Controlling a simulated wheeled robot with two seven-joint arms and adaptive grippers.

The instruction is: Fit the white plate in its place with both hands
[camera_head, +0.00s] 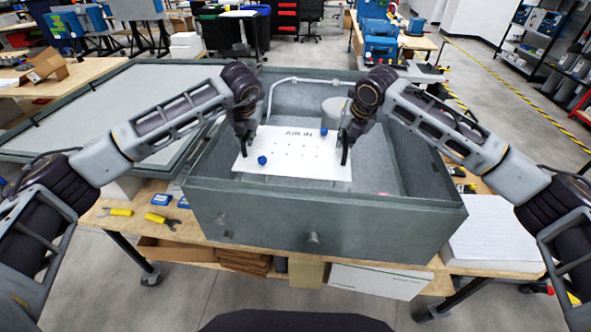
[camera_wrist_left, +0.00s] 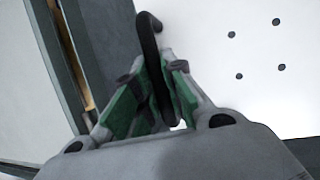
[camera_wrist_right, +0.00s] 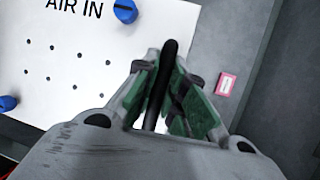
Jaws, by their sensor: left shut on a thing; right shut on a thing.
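The white plate (camera_head: 290,165) hangs between my two grippers over the open grey analyser box (camera_head: 330,212). It bears the letters AIR IN, two blue knobs and several small holes. My left gripper (camera_head: 243,143) is shut on the black handle (camera_wrist_left: 150,50) at the plate's left side. My right gripper (camera_head: 346,146) is shut on the black handle (camera_wrist_right: 165,75) at its right side. The plate also shows in the left wrist view (camera_wrist_left: 220,60) and the right wrist view (camera_wrist_right: 60,60). I cannot tell whether it touches the box. Its underside is hidden.
A large grey lid or frame (camera_head: 95,110) lies left of the box. Yellow-handled tools (camera_head: 160,219) and blue items lie on the wooden table's front left. A white block (camera_head: 495,232) is at the right. The box walls stand close around the plate.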

